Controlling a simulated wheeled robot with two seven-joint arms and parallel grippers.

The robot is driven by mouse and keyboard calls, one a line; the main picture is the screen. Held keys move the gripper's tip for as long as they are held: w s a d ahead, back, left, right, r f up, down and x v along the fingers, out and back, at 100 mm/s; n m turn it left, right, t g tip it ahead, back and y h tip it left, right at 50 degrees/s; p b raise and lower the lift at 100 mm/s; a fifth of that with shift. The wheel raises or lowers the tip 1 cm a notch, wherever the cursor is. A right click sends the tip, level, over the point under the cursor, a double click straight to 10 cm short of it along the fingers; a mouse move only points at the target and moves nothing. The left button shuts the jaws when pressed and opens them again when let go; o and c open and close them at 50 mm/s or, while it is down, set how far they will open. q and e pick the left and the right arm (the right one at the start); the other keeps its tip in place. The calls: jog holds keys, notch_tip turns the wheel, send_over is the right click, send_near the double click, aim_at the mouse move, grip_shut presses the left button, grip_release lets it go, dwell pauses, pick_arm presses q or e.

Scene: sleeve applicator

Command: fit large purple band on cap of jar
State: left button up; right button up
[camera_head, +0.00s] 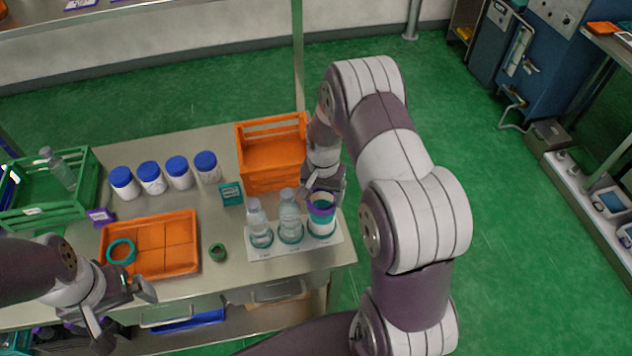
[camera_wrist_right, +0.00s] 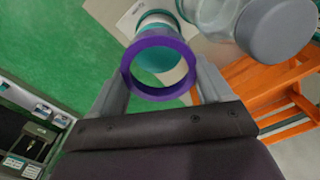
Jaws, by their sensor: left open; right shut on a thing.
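The large purple band (camera_wrist_right: 134,84) is held between the two fingers of my right gripper (camera_wrist_right: 158,88) in the right wrist view. In the head view the purple band (camera_head: 322,197) is at the top of a white and teal jar (camera_head: 321,222), under my right gripper (camera_head: 325,192). In the wrist view, part of the teal-topped jar (camera_wrist_right: 157,20) shows beyond and through the band. The band looks slightly off-centre from it; I cannot tell whether they touch. My left gripper (camera_head: 122,312) is open and empty at the lower left.
Two clear bottles (camera_head: 289,215) (camera_head: 258,222) stand beside the jar on a white mat (camera_head: 292,246). An orange crate (camera_head: 272,155) is close behind.

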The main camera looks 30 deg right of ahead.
jog(key=shift+s+f+b, duration=0.3)
jog(key=shift+s+f, duration=0.1)
jog(key=shift+f, duration=0.1)
jog(key=shift+s+f, duration=0.1)
jog(key=shift+f, duration=0.1)
jog(key=shift+w+f, duration=0.25)
jog(key=shift+w, duration=0.3)
jog(key=shift+s+r, duration=0.2)
jog(key=shift+s, duration=0.35)
pick_arm(q)
jog(key=shift+s+f, duration=0.2)
jog(key=shift+f, duration=0.35)
jog(key=shift+w, duration=0.15)
pick_arm(e)
jog(key=shift+w+f, duration=0.1)
jog(key=shift+w, duration=0.1)
jog(key=shift+w, duration=0.1)
jog(key=shift+f, duration=0.1)
